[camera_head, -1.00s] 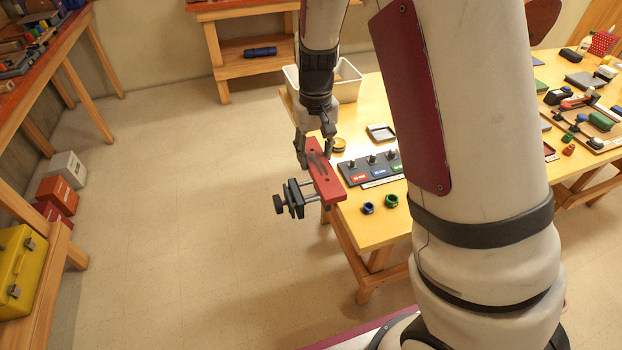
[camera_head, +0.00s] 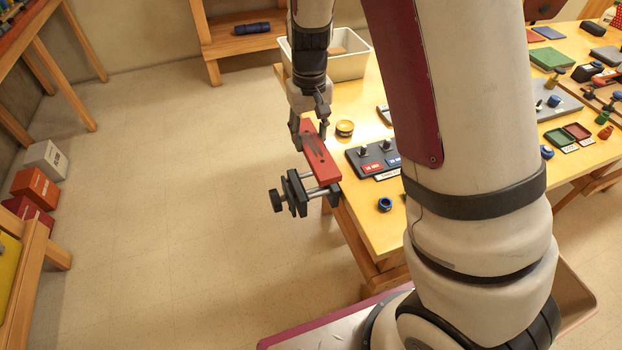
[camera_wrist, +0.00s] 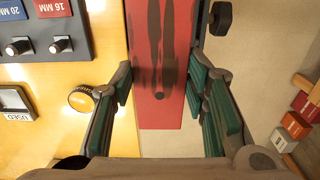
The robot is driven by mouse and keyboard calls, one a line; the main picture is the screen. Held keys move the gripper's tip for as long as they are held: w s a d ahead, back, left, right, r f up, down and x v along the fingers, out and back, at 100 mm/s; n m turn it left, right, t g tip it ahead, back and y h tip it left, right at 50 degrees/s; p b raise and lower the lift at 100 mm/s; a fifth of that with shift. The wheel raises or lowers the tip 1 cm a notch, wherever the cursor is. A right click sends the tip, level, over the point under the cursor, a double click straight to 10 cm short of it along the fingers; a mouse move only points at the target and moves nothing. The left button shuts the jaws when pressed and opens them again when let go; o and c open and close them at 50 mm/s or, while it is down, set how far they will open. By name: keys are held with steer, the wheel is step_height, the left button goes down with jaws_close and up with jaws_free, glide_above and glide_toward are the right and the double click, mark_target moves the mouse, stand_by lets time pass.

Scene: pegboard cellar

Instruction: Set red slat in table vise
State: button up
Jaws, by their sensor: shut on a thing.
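The red slat (camera_head: 321,158) has dark smudges and a small hole. My gripper (camera_head: 309,132) is shut on it near its far end, and it hangs close to the table's left edge. In the wrist view the slat (camera_wrist: 160,45) runs between the two green-padded fingers (camera_wrist: 160,88). The black table vise (camera_head: 294,193) with its screw knob sits at the table's left edge. The slat's near end is over or between the vise's jaws; I cannot tell how deep it sits. In the wrist view the vise's dark knob (camera_wrist: 220,17) shows right of the slat.
On the yellow table (camera_head: 372,225) are a labelled black peg block (camera_head: 372,160), a yellow-black round item (camera_head: 345,128), a blue ring (camera_head: 385,204) and a white bin (camera_head: 345,65). Floor left of the vise is free. Boxes (camera_head: 36,188) stand far left.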

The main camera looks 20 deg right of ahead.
glide_toward(310, 175)
step_height(310, 175, down, 5)
steer(key=shift+f, duration=0.2)
stand_by(0.3)
steer(key=shift+f, duration=0.35)
steer(key=shift+f+b, duration=0.15)
steer(key=shift+b, duration=0.15)
steer(key=shift+s+f, duration=0.15)
steer(key=shift+c, duration=0.3)
steer(key=o, duration=1.3)
steer(key=shift+c, duration=0.2)
steer(key=shift+f, duration=0.1)
